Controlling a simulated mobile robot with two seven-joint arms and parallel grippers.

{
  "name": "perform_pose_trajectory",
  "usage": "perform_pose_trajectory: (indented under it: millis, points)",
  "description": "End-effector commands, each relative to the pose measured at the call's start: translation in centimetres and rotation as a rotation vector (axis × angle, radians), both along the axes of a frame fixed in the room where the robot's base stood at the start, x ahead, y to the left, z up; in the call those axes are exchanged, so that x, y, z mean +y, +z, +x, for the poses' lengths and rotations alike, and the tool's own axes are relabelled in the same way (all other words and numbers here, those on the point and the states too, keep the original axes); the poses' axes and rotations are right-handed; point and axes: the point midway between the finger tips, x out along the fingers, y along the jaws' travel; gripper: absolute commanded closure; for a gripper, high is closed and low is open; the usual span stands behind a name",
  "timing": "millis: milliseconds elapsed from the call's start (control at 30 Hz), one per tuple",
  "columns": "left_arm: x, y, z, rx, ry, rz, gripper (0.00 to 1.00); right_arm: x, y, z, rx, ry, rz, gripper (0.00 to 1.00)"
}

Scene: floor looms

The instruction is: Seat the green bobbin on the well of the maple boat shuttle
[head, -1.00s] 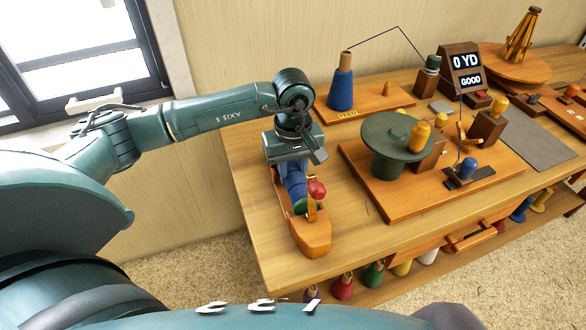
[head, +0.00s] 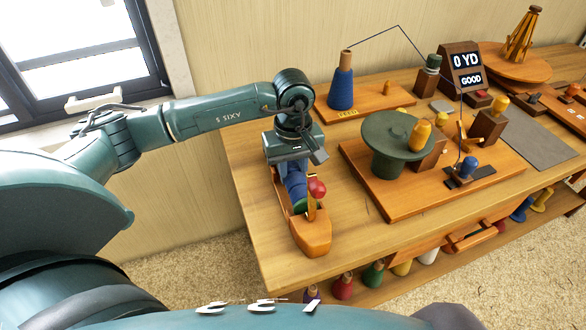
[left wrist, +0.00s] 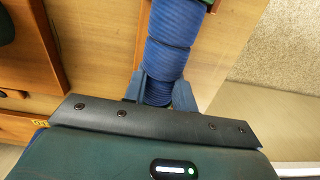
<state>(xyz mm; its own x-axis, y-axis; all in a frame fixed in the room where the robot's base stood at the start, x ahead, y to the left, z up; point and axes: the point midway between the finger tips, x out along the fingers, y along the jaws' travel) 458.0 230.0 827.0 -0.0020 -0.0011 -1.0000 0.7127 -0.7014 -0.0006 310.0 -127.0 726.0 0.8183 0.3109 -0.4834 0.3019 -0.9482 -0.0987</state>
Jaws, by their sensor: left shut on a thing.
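The maple boat shuttle (head: 311,239) lies at the near left of the table, with its pointed end toward me. The green bobbin (head: 299,189) is wound with blue thread and has a green end; it lies lengthwise over the shuttle's well. Its blue winding (left wrist: 173,52) fills the top middle of the left wrist view. My left gripper (left wrist: 160,92) is shut on it near one end, and also shows in the head view (head: 293,172). The gripper hides much of the well, so I cannot tell whether the bobbin touches its floor. My right gripper is out of view.
A red ball (head: 317,187) on a wooden post stands beside the bobbin's green end. To the right is a wooden board (head: 395,207) with a dark green disc (head: 381,131). A blue cone (head: 341,91) stands behind. Bare tabletop lies between shuttle and board.

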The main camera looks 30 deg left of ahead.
Motion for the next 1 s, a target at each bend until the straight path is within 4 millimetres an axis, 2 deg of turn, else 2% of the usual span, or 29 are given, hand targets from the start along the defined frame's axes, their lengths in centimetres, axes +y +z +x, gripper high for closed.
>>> perform_pose_trajectory:
  millis: [33, 500, 700, 733, 1000]
  points:
    - [0.0, -0.3, 0.0, 0.000, 0.000, 0.000, 0.96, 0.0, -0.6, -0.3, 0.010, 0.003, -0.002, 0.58]
    - [0.0, -1.7, 0.0, 0.000, 0.001, 0.000, 0.96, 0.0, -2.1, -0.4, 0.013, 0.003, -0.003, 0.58]
    - [0.0, -1.6, 0.0, 0.000, 0.001, 0.000, 0.96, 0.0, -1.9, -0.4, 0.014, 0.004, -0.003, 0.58]
    - [0.0, -1.6, 0.0, 0.000, 0.001, 0.000, 0.71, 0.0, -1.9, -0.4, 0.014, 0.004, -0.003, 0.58]
    - [0.0, -1.6, 0.0, 0.000, 0.001, 0.000, 0.49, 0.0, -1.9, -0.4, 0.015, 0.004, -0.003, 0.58]
